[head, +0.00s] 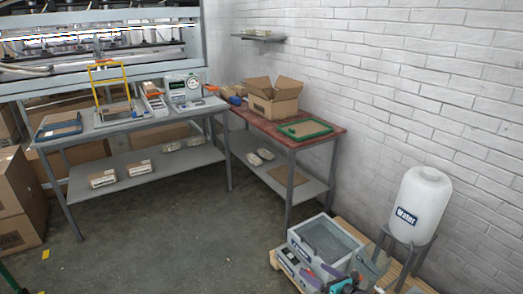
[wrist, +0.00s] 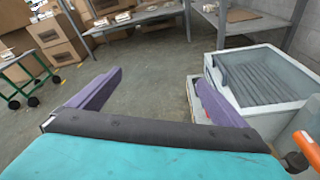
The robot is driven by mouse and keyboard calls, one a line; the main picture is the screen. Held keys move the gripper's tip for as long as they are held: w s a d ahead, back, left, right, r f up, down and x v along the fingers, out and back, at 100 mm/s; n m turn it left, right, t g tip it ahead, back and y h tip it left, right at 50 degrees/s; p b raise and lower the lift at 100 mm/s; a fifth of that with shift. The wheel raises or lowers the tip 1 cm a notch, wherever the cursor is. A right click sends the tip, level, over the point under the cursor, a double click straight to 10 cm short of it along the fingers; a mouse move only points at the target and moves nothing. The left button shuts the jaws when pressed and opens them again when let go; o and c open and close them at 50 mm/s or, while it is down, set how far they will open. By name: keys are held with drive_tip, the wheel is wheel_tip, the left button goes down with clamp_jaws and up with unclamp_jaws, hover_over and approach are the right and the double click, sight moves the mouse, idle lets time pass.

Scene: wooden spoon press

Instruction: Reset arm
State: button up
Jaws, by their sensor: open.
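My gripper (head: 317,273) shows at the bottom right of the head view, low beside a grey box. In the wrist view my gripper (wrist: 160,78) has its two purple fingers spread wide apart. Nothing is between them but grey floor further off. The grey box (wrist: 262,112), open at the top with a ribbed inside, lies close to the right finger in the wrist view. In the head view the grey box (head: 297,245) stands on a wooden pallet (head: 349,232), and my gripper partly covers its near side.
A white water tank (head: 420,205) stands on a stand at the right by the brick wall. A grey workbench (head: 140,122) and a red-topped table (head: 275,128) stand further back. Cardboard boxes (head: 18,195) are at the left. The middle floor (head: 170,225) is clear.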

drive_tip(key=s+a+f+m+g+h+p, duration=0.1)
drive_tip(key=s+f+m+g+h+p, duration=0.25)
drive_tip(key=s+m, duration=0.45)
drive_tip(key=s+f+m+g+h+p, duration=0.2)
drive_tip(key=s+m+h, duration=0.3)
drive_tip(key=m, duration=0.5)
drive_tip(key=s+a+f+m+g+h+p, duration=0.1)
drive_tip(key=s+f+m+g+h+p, duration=0.2)
drive_tip(key=s+m, duration=0.6)
drive_tip(key=s+a+r+m+g+y, duration=0.1)
drive_tip(key=s+m+g, duration=0.3)
drive_tip(key=s, duration=0.6)
drive_tip(key=s+a+r+m+g+y, duration=0.1)
drive_tip(key=s+a+m+g, duration=0.2)
drive_tip(key=s+m+g, duration=0.2)
drive_tip(key=s+m, duration=0.3)
drive_tip(key=s, duration=0.2)
drive_tip(key=shift+r+b, duration=0.3)
drive_tip(key=shift+r, duration=0.1)
